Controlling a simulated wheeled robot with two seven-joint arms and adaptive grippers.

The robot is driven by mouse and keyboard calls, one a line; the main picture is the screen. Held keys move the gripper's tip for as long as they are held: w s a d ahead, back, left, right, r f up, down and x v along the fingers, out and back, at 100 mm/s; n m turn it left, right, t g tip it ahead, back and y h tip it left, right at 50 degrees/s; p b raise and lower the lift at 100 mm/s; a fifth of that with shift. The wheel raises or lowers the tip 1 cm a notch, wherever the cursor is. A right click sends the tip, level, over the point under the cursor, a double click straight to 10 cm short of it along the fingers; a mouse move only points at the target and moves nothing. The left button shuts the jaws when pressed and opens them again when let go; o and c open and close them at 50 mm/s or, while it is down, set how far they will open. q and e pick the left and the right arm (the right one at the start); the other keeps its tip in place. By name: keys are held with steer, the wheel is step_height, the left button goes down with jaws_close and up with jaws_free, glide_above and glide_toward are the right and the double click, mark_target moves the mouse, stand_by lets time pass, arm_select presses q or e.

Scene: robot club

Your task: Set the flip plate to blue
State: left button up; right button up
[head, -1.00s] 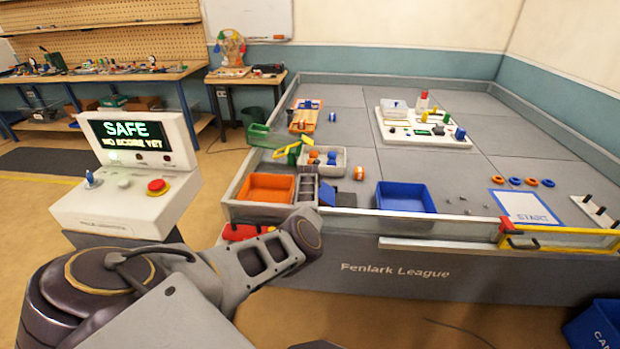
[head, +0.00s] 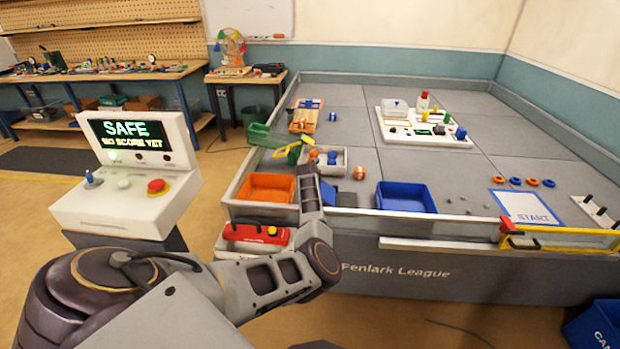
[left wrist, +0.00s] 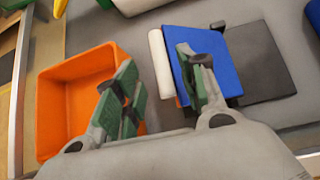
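The flip plate shows in the left wrist view as a tilted-looking blue panel (left wrist: 222,62), with a white bar along its left side and a dark grey pad on its right. A sliver of orange shows at its lower left edge. In the head view only a small blue part of the plate (head: 328,194) shows, right of my gripper. My left gripper (left wrist: 157,64) is open and empty. Its right finger overlaps the blue panel in the wrist view; I cannot tell whether they touch. Its left finger is over the orange bin's side. My right gripper is in neither view.
The orange bin (head: 266,188) is just left of the plate, the blue bin (head: 405,197) to its right. A clear wall (head: 470,229) edges the grey field. A red object (head: 255,233) is in front of the orange bin. The scoring console (head: 130,190) stands left.

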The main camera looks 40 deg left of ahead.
arm_select(q)
steer(key=w+v, duration=0.1)
steer(key=v, duration=0.5)
steer(key=shift+s+r, duration=0.2)
steer(key=shift+r, duration=0.4)
steer(key=shift+d, duration=0.1)
stand_by(0.4)
